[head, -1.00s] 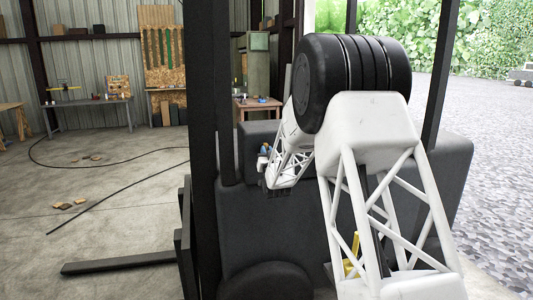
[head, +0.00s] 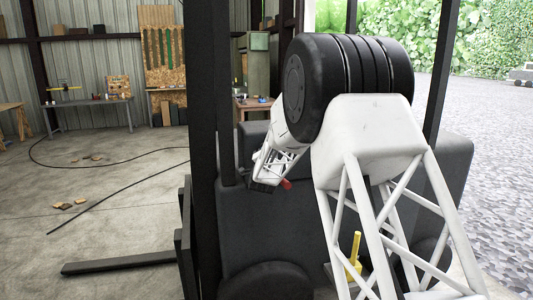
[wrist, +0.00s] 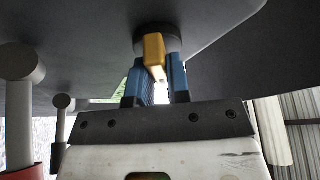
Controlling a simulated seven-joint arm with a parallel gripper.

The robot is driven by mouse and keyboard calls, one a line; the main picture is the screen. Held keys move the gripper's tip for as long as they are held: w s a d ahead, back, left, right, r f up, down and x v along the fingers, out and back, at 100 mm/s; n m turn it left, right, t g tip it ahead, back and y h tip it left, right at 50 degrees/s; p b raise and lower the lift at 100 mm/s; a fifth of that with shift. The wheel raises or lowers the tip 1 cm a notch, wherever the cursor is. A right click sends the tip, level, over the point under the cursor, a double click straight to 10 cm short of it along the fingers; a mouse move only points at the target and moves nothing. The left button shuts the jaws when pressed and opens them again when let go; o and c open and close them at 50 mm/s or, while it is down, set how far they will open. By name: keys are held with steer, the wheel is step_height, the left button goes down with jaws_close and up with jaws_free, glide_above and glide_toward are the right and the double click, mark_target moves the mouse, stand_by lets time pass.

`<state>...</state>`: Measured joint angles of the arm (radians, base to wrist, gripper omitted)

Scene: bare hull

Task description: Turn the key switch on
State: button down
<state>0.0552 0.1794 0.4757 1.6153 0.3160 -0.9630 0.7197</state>
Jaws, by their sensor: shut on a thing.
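The key switch shows in the wrist view as an orange-yellow key (wrist: 154,47) on a dark round base (wrist: 178,42), set in a dark grey panel. My gripper (wrist: 157,72) has its two blue fingers on either side of the key and is shut on it. The key points towards the camera, tilted slightly. In the head view the end of my arm is beside the dark grey forklift body (head: 240,215); the key and the fingertips are not visible there.
Two grey-topped posts stand at the left of the wrist view, the nearer post (wrist: 20,95) close to my gripper. The forklift's black mast (head: 204,120) rises left of my arm. A yellow part (head: 353,253) shows behind my arm's lattice.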

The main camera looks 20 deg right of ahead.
steer(key=shift+m+g+h, duration=0.3)
steer(key=shift+m, duration=0.4)
steer(key=c, duration=1.1)
jaws_free()
steer(key=shift+s, duration=0.1)
steer(key=shift+v, duration=3.8)
steer(key=shift+r, duration=0.1)
